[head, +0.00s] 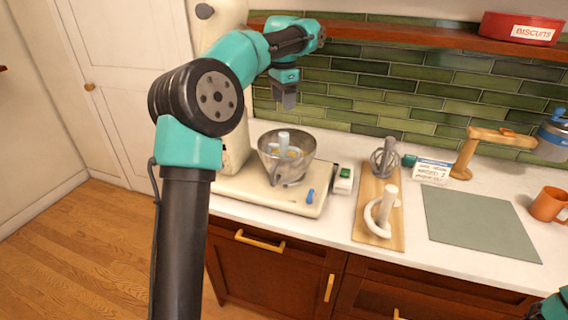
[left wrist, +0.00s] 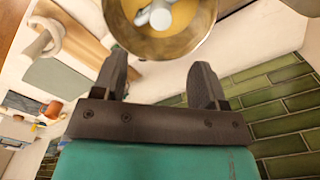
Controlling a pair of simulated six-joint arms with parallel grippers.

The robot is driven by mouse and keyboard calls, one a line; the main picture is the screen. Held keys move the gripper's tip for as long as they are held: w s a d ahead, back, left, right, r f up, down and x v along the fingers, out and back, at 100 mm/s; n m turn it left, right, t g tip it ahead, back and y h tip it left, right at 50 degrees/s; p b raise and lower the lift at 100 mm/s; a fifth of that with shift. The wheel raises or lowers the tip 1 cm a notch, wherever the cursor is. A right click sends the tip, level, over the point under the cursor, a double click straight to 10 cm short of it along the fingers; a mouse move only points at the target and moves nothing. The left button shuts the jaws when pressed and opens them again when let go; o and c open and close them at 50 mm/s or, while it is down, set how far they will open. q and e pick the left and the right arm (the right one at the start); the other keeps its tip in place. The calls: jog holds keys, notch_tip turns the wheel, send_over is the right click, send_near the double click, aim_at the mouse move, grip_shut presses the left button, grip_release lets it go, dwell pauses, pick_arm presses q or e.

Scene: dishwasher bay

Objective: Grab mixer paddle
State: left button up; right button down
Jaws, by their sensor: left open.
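A pale grey-blue mixer paddle (head: 284,146) stands in the steel mixing bowl (head: 302,170), its upper part showing above the yellowish contents. Its lower part is hidden. In the left wrist view the paddle (left wrist: 158,14) lies at the top edge, inside the bowl rim (left wrist: 205,36). My left gripper (head: 287,103) is above the bowl, pointing down, apart from the paddle. In the left wrist view its fingers (left wrist: 161,75) are spread with nothing between them. My right gripper is out of view; only a teal part of my right arm shows at the lower right corner.
The bowl stands on the cream mixer base (head: 262,195). A grey-green mat (head: 480,222) is bare. A wooden shelf (head: 400,35) runs along the tiled wall.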

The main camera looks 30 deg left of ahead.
aim_at(284, 133)
pick_arm(q)
notch_tip(284, 133, down, 9)
jog(key=shift+f, duration=0.1)
dwell(0.4)
jog(key=shift+w+f, duration=0.15)
jog(key=shift+f, duration=2.4)
grip_shut()
